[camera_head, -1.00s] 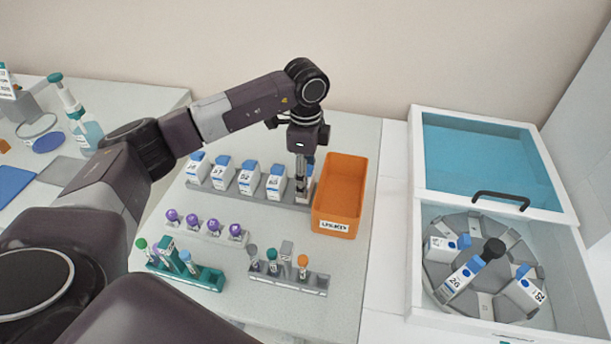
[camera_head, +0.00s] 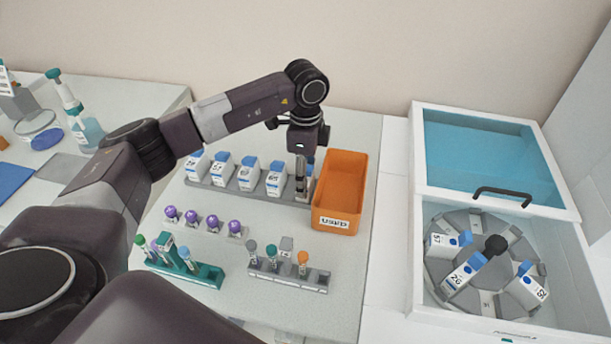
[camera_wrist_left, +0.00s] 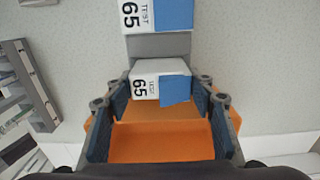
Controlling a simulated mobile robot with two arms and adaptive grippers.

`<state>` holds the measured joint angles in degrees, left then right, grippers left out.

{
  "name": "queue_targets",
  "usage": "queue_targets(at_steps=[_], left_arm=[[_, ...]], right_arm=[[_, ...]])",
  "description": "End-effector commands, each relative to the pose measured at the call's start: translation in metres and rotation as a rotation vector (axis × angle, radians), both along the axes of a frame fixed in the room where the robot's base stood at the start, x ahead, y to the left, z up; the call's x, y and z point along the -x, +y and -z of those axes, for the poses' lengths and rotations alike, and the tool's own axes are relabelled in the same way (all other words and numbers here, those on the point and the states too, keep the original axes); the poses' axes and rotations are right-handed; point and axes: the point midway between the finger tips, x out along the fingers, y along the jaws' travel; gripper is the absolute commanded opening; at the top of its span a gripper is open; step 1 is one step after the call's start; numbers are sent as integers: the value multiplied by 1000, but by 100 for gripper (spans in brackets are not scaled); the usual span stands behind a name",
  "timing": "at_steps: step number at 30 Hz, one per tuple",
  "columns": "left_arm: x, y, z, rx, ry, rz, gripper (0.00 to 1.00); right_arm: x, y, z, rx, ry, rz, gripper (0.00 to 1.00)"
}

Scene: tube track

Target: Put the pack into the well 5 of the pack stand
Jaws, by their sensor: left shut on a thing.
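The pack stand (camera_head: 231,187) is a long grey rack at the back of the table. White packs with blue caps stand along it, the nearest to my gripper being a pack (camera_head: 275,182). My left gripper (camera_head: 303,178) points down at the stand's right end and is shut on the pack. In the left wrist view the held pack (camera_wrist_left: 158,82), white with a blue part and marked 65, sits between the fingers (camera_wrist_left: 160,112). Another pack (camera_wrist_left: 158,14) stands beyond it. Whether the held pack is fully seated is hidden. My right gripper is not in view.
An orange bin (camera_head: 337,222) stands close to the right of the gripper. Purple-capped tubes (camera_head: 213,222), a teal rack (camera_head: 207,277) and a grey tube rack (camera_head: 288,279) are in front. An open centrifuge (camera_head: 570,268) with packs inside stands at the right.

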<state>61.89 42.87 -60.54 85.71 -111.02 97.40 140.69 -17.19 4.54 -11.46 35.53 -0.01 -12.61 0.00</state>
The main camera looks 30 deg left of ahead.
Motion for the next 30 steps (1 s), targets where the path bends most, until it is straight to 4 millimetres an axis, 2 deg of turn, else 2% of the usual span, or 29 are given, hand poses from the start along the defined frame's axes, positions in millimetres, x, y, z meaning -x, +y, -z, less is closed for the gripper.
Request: queue_targets(at_steps=[9, 10, 15, 25, 30], left_arm=[[0, 0, 1, 0, 0, 0, 19], [0, 0, 1, 0, 0, 0, 52], [0, 0, 1, 0, 0, 0, 70], [0, 0, -2, 0, 0, 0, 70], [-1, 0, -25, 1, -4, 0, 70]], right_arm=[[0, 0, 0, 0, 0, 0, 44], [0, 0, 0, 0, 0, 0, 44], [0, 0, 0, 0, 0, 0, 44], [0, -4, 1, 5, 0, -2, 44], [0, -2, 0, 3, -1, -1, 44]])
